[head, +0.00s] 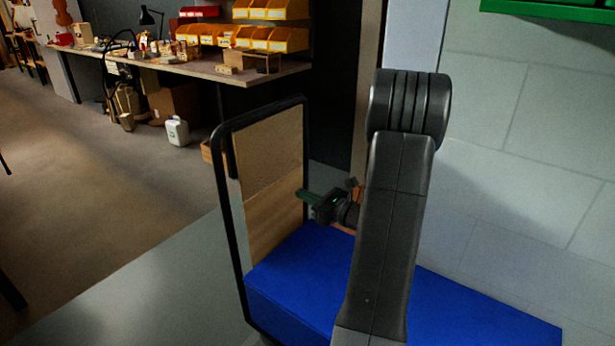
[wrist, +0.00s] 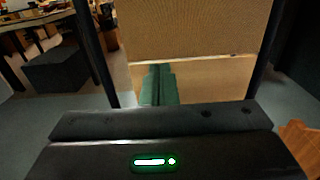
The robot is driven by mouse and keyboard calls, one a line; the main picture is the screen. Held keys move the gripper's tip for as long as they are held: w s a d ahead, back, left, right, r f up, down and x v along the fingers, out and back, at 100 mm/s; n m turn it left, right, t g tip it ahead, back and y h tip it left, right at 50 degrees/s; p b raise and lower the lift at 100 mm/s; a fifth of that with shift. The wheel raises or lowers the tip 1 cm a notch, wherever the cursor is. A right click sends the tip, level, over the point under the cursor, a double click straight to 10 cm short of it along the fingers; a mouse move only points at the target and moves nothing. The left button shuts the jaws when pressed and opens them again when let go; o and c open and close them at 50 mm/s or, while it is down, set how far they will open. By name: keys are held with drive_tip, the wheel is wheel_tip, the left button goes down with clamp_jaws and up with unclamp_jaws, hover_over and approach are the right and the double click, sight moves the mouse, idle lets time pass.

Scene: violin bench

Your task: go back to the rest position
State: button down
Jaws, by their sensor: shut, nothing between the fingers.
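My gripper (head: 306,194) is at the end of my folded dark arm, above the blue surface and in front of wooden panels. Its green fingers point left in the head view. In the wrist view the green fingers (wrist: 158,84) lie together, with nothing seen between them, in front of a tan panel (wrist: 190,30). My arm hides part of the wrist in the head view.
A black tubular frame (head: 222,190) holds wooden panels (head: 272,160) close to my gripper. The blue surface (head: 300,280) lies below. A pale block wall (head: 520,130) stands at right. A workbench (head: 225,72) with yellow bins (head: 280,40) is farther back; the floor at left is open.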

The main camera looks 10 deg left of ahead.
sight(260, 176)
idle(0.3)
drive_tip(key=b+x, duration=0.3)
drive_tip(key=x, duration=1)
drive_tip(key=shift+w+a, duration=0.15)
drive_tip(key=shift+a, duration=0.25)
drive_tip(key=shift+s+d, duration=0.2)
drive_tip(key=shift+d, duration=0.35)
